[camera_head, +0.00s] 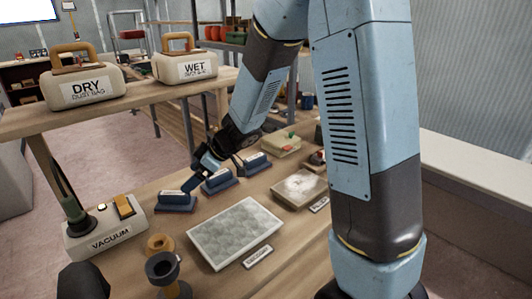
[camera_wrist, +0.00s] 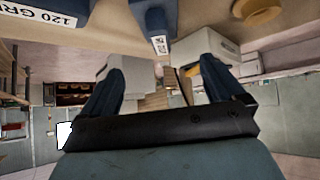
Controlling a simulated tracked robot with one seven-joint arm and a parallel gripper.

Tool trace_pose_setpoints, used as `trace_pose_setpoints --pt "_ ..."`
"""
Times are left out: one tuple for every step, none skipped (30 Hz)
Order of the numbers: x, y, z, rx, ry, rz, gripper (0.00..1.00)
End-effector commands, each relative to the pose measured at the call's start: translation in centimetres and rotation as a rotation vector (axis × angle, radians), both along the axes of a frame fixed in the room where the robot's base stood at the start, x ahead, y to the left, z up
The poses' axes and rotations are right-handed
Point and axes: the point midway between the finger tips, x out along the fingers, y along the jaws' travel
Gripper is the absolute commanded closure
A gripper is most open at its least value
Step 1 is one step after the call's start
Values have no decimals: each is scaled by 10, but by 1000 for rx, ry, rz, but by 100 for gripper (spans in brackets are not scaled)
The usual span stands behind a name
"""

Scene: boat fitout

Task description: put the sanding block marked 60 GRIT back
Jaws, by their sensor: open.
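Several blue sanding blocks stand on the wooden bench in the head view: a front-left one (camera_head: 176,202), a middle one (camera_head: 220,182) and a far-right one (camera_head: 256,164). Their markings are too small to read there. In the wrist view, a block marked 120 GRI, cut off by the frame edge (camera_wrist: 52,14), is at top left. Another blue block (camera_wrist: 156,18) is at top centre, its label unreadable. I cannot tell which block is marked 60 GRIT. My gripper (camera_head: 199,174) is open and empty, close by the front-left and middle blocks. Its spread fingers also show in the wrist view (camera_wrist: 160,88).
A vacuum box (camera_head: 105,232) stands at the bench's left. A pale sanding board (camera_head: 236,233) and another board (camera_head: 299,187) lie to the right. A yellow ring (camera_head: 160,244) and a dark cup-shaped part (camera_head: 162,268) are in front. DRY (camera_head: 82,83) and WET (camera_head: 186,66) containers stand on a raised shelf.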

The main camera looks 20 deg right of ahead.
Motion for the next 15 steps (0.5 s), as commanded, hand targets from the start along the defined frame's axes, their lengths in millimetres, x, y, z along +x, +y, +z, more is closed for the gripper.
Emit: trace_pose_setpoints --pt "2 -2 4 0 -13 -13 5" --pt "5 -4 8 -1 -25 -28 5" --pt "10 -9 14 -5 -49 -56 5" --pt "14 -13 21 -7 -70 -83 5" --pt "18 -19 28 -11 -95 -116 5" --pt "25 -28 40 -18 -132 -165 5" --pt "29 -36 49 -26 -160 -208 5" --pt "33 -45 59 -34 -189 -253 5" --pt "38 -58 73 -46 -224 -316 5" --pt "41 -69 83 -56 -248 -365 5" --pt "43 -79 92 -67 -268 -413 5" --pt "44 -94 104 -81 -292 -475 5" --pt "43 -105 113 -92 -308 -520 5" --pt "42 -116 122 -104 -321 -567 5" --pt "38 -131 132 -119 -332 -626 5"
